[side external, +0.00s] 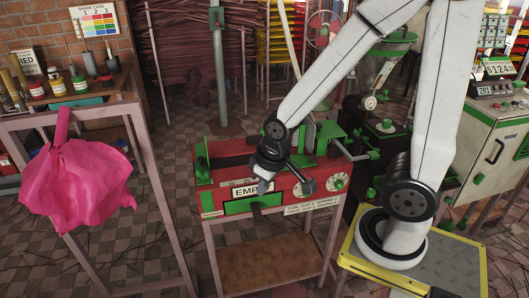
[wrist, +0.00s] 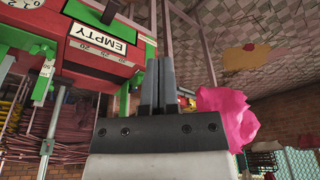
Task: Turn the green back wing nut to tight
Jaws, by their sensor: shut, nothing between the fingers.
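The red bench unit (side external: 228,177) has green fittings and an EMPTY sign (side external: 246,190). Green parts stand at its left end (side external: 201,166) and at its back right (side external: 326,133). I cannot tell which green part is the back wing nut. My gripper (side external: 262,188) hangs over the unit's front, close to the EMPTY sign, and covers part of it. In the wrist view, its two dark fingers (wrist: 157,82) are pressed together with nothing between them.
Pink cloth (side external: 75,185) hangs at the left beside a table of paint jars. A hopper machine (side external: 378,75) and a control cabinet (side external: 495,150) stand at the right.

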